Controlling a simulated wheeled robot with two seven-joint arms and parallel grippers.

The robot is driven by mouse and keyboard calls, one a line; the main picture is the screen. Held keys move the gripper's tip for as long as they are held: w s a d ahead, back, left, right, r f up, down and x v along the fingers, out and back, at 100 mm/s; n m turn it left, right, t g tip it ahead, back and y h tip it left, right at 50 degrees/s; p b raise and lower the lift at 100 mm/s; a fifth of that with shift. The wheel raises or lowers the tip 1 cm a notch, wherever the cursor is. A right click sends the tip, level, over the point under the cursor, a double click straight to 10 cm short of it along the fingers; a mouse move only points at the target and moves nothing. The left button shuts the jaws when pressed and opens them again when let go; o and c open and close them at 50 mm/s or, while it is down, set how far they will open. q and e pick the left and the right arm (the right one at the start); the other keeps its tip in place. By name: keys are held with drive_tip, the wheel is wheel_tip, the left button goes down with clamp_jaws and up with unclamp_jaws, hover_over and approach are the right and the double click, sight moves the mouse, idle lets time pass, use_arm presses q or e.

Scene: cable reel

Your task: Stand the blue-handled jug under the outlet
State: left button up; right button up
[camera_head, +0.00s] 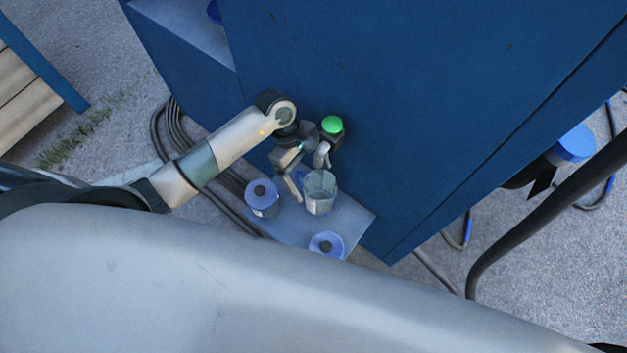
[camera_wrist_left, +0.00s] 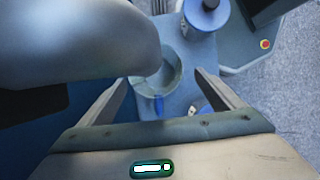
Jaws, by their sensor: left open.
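The jug (camera_head: 319,190) is clear grey and stands upright on a small grey-blue shelf (camera_head: 290,228) beside the blue cabinet. In the left wrist view the jug (camera_wrist_left: 172,78) shows its blue handle (camera_wrist_left: 159,105) towards my gripper. My left gripper (camera_head: 307,172) is open and close to the jug. In the left wrist view the handle lies between the open fingers (camera_wrist_left: 160,95), with no grip visible. A large rounded grey form (camera_wrist_left: 80,40) covers part of the jug there; I cannot tell if it is the outlet. My right gripper is out of view.
Two blue-topped containers stand on the shelf, one left of the jug (camera_head: 262,197) and one at the front edge (camera_head: 326,244). The blue cabinet (camera_head: 420,110) rises close behind. Dark hoses (camera_head: 178,135) hang at left.

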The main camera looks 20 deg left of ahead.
use_arm(q)
drive_tip(key=v, duration=0.3)
drive_tip(key=shift+w+a+r+b, duration=0.1)
drive_tip(key=shift+a+r+b, duration=0.1)
drive_tip(key=shift+r+b, duration=0.1)
drive_tip(key=shift+b+v, duration=0.45)
drive_tip(key=shift+v, duration=2.35)
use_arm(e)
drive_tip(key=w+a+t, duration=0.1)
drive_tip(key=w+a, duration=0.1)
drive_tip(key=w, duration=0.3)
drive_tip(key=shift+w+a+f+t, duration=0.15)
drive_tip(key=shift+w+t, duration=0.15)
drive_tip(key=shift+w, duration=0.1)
use_arm(q)
drive_tip(key=shift+d, duration=0.1)
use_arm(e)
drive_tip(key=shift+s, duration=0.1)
